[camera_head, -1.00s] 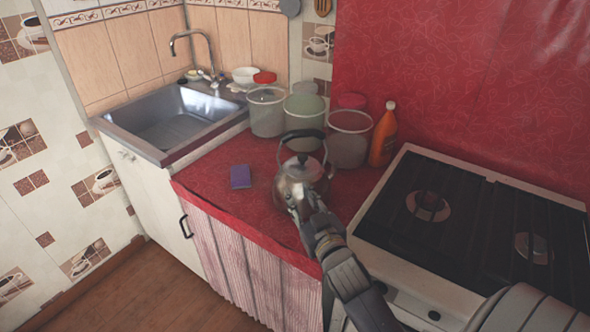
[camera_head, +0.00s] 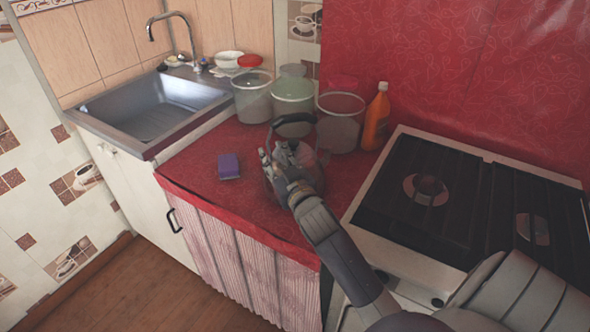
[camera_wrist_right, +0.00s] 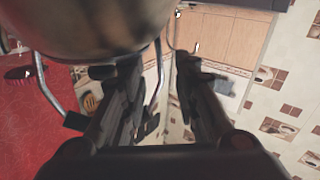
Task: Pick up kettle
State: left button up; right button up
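The metal kettle (camera_head: 312,165) stands on the red counter, its dark arched handle (camera_head: 292,118) upright. My right gripper (camera_head: 277,157) is in front of the kettle at upper-body height and hides much of it. In the right wrist view, the rounded kettle body (camera_wrist_right: 125,25) fills the top left, and my right gripper (camera_wrist_right: 150,72) has its two fingers apart with a gap between them. Thin metal handle supports (camera_wrist_right: 43,85) show beyond the fingers. I cannot tell whether a finger touches the kettle. My left gripper is out of view.
Clear tubs (camera_head: 340,125) and an orange bottle (camera_head: 376,118) stand close behind the kettle. A purple sponge (camera_head: 229,166) lies to its left. The stove (camera_head: 400,140) is to the right, the sink (camera_head: 150,108) at the left. The red counter (camera_head: 205,190) is free near the sponge.

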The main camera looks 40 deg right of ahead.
aim_at(269, 149)
jog(key=w, duration=0.2)
jog(key=w+b, duration=0.1)
jog(key=shift+w+d+f, duration=0.25)
jog(key=shift+w+d, duration=0.05)
jog(key=shift+d, duration=0.1)
jog(key=shift+w, duration=0.2)
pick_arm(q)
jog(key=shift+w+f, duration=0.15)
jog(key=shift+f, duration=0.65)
pick_arm(e)
grip_shut()
jog(key=shift+r, duration=0.2)
